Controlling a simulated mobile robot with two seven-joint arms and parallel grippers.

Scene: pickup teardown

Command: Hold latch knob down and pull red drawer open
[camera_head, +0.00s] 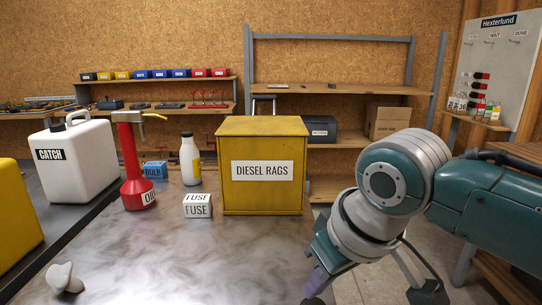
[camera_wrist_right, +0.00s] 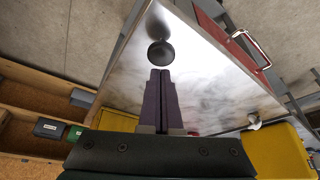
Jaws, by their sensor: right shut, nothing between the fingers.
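My right gripper (camera_head: 316,284) hangs at the front right edge of the metal worktop in the head view, partly cut off by the frame. In the right wrist view its dark purple fingers (camera_wrist_right: 160,72) are shut together and empty. A dark round latch knob (camera_wrist_right: 161,53) lies just beyond the fingertips there; I cannot tell whether they touch it. The red drawer front (camera_wrist_right: 222,25) with a metal bar handle (camera_wrist_right: 252,48) is at the upper right of the wrist view. Neither knob nor drawer shows in the head view. My left gripper is out of view.
On the worktop (camera_head: 180,255) stand a yellow DIESEL RAGS box (camera_head: 262,195), a FUSE box (camera_head: 197,206), a white bottle (camera_head: 190,160), a red oil can (camera_head: 135,170) and a pale wing-shaped piece (camera_head: 64,278). A white CATCH can (camera_head: 75,160) is left. The front middle is clear.

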